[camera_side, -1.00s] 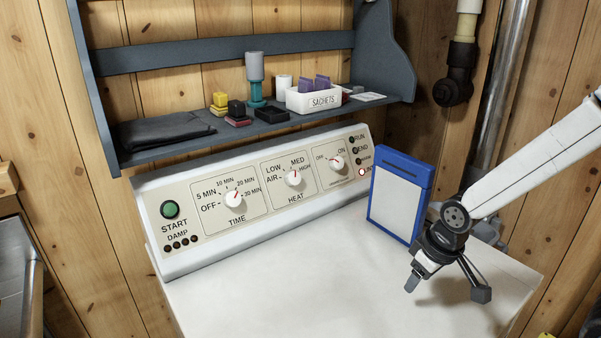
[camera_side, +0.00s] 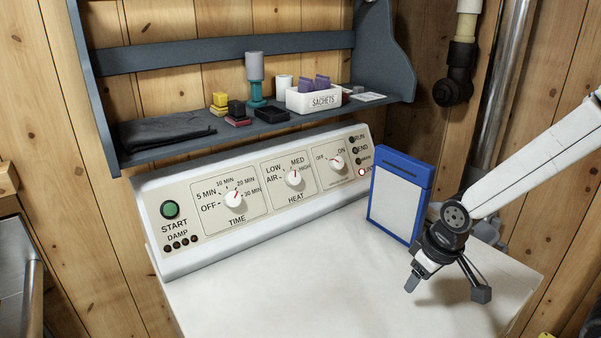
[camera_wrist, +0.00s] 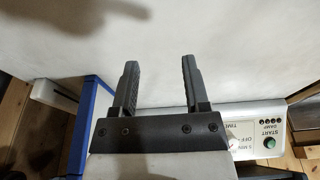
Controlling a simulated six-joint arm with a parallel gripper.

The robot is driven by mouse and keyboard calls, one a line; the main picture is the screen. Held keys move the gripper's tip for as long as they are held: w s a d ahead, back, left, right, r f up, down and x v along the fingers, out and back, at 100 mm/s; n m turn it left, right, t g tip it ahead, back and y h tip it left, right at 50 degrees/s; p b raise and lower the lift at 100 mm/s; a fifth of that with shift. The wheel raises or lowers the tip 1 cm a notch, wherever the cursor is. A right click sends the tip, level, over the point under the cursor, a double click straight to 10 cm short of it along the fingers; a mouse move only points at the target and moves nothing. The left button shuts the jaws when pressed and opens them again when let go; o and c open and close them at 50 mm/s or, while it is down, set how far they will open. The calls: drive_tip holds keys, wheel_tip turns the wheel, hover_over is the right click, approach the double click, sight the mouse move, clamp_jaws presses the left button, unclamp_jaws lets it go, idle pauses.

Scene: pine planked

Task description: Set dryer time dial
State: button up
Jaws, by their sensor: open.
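The dryer's white control panel (camera_side: 262,222) runs along the back of the white top. Its time dial (camera_side: 233,198) is a white knob with a red pointer mark, on the left block of the panel; the pointer looks turned upward, between the 10 MIN and 20 MIN labels. The panel's end with the green START button (camera_wrist: 269,143) shows at the lower right of the wrist view, with the time dial partly hidden by my gripper. My gripper (camera_side: 446,288) is open and empty above the right part of the dryer top, well apart from the dial. Its fingers (camera_wrist: 160,75) point over bare white surface.
A blue and white box (camera_side: 398,198) stands upright between my gripper and the panel's right end. The heat dial (camera_side: 294,178) and an on/off dial (camera_side: 337,162) sit right of the time dial. A grey shelf (camera_side: 190,143) with small items overhangs the panel. The dryer top's middle is clear.

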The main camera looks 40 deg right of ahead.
sight(235, 200)
drive_tip(key=shift+o, duration=0.2)
drive_tip(key=o, duration=0.3)
drive_tip(key=shift+o, duration=0.6)
drive_tip(key=shift+w, duration=0.25)
drive_tip(key=w+a+t, duration=0.2)
drive_tip(key=w, duration=0.4)
drive_tip(key=w+a+r+n+t, duration=0.1)
drive_tip(key=w+a+t, duration=0.1)
drive_tip(key=w, duration=0.3)
drive_tip(key=w+a+t+y, duration=0.1)
drive_tip(key=w+a+t, duration=0.2)
drive_tip(key=w, duration=0.3)
drive_tip(key=shift+w+a+r+n, duration=0.15)
drive_tip(key=shift+w+r+n, duration=0.15)
drive_tip(key=shift+w+n, duration=0.1)
drive_tip(key=w+a+r+n+t+y, duration=0.1)
drive_tip(key=w+a+r+t, duration=0.2)
drive_tip(key=w+a+t, duration=0.5)
drive_tip(key=shift+w+a+y, duration=0.3)
drive_tip(key=shift+w+a, duration=0.9)
drive_tip(key=shift+w, duration=0.3)
drive_tip(key=shift+w, duration=0.15)
drive_tip(key=shift+w+a, duration=0.15)
drive_tip(key=shift+w, duration=1.05)
drive_tip(key=shift+w+a, duration=0.2)
drive_tip(key=shift+w, duration=1.05)
drive_tip(key=shift+w+a, duration=0.15)
drive_tip(key=shift+w, duration=1.05)
